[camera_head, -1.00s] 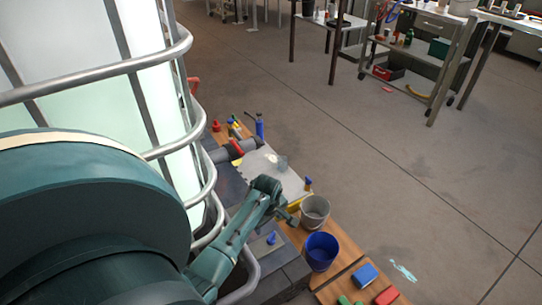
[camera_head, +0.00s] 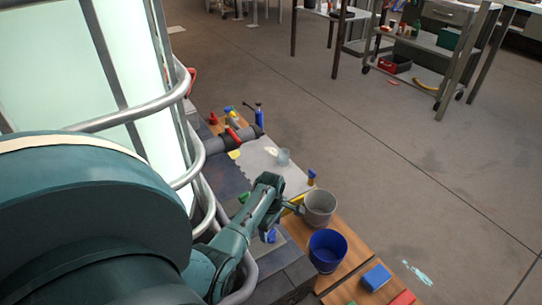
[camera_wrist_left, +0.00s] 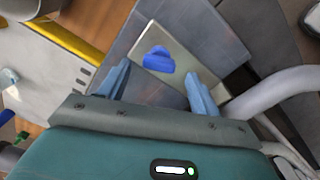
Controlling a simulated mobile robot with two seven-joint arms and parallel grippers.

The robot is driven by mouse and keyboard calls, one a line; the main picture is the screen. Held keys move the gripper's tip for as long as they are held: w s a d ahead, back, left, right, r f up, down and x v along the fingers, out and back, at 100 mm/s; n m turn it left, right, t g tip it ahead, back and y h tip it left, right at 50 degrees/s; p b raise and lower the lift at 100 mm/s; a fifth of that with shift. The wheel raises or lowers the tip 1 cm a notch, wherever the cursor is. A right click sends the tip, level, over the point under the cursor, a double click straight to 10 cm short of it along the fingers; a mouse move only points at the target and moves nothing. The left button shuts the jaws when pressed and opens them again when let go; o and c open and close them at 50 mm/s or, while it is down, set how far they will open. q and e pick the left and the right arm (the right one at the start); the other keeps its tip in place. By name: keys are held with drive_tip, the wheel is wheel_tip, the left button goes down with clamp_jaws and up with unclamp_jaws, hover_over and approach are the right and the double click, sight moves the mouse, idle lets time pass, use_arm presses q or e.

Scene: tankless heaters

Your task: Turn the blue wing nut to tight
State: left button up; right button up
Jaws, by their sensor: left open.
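The blue wing nut (camera_wrist_left: 158,60) sits on a beige metal plate (camera_wrist_left: 182,42) in the left wrist view, ahead of my left gripper's fingertips and roughly midway between them. My left gripper (camera_wrist_left: 160,82) is open and empty, its two light blue fingers apart. In the head view the blue wing nut (camera_head: 271,236) shows beside my teal left forearm, which partly hides it. I cannot tell the height gap between fingers and nut. My right gripper is not in view.
A grey bucket (camera_head: 319,207) and a blue bucket (camera_head: 327,250) stand on the wooden bench right of my left arm. Bent metal rails (camera_head: 190,165) run close on the left, and a grey pipe (camera_wrist_left: 275,92) lies near the right finger.

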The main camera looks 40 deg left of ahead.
use_arm(q)
drive_tip(key=shift+f+b, duration=0.45)
drive_tip(key=shift+f, duration=0.75)
drive_tip(key=shift+c, duration=0.4)
drive_tip(key=c, duration=0.9)
